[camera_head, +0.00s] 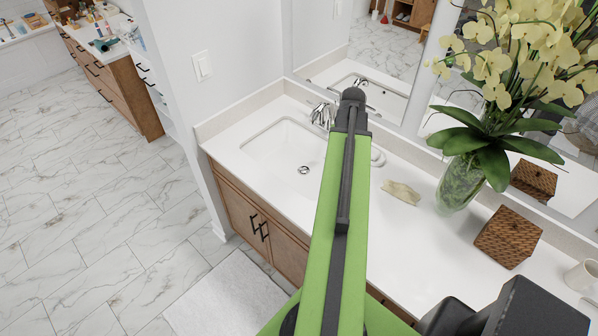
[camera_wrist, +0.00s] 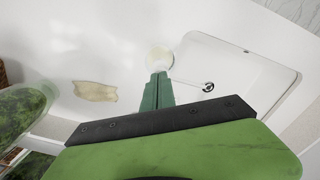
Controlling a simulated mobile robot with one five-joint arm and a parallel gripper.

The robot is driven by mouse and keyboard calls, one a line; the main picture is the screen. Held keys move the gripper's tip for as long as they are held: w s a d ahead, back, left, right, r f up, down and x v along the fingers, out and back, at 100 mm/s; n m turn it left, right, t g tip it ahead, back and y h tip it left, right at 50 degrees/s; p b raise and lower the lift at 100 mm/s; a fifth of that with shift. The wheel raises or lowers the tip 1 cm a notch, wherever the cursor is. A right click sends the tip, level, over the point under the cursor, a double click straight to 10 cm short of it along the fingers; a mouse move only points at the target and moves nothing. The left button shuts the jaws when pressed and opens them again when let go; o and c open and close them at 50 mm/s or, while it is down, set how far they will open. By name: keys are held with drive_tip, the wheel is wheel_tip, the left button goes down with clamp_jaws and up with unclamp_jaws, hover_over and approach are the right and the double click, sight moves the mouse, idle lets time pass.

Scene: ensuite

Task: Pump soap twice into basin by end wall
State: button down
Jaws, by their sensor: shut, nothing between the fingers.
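The white basin (camera_head: 280,150) is set in the counter near the end wall, with a chrome faucet (camera_head: 322,115) behind it. In the wrist view the basin (camera_wrist: 265,75) is on the right, with its drain showing. A pale round thing, probably the soap dispenser (camera_wrist: 160,57) seen from above, stands beside the basin.
A beige stone-like piece (camera_head: 401,192) lies on the counter (camera_head: 385,235). A glass vase (camera_head: 461,183) with yellow orchids and a brown woven box (camera_head: 508,237) stand right of it. A mirror (camera_head: 360,45) rises behind. Marble floor (camera_head: 100,200) is open on the left.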

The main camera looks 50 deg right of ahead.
drive_tip(key=shift+f+b, duration=0.9)
drive_tip(key=shift+f, duration=0.1)
drive_tip(key=shift+r+p, duration=1.6)
drive_tip(key=shift+f, duration=0.15)
drive_tip(key=shift+f+b, duration=1.3)
drive_tip(key=shift+b, duration=0.15)
drive_tip(key=shift+r, duration=0.1)
drive_tip(key=shift+r+p, duration=1.35)
drive_tip(key=shift+p, duration=0.1)
wheel_tip(320, 180, up, 6)
drive_tip(key=p, duration=0.6)
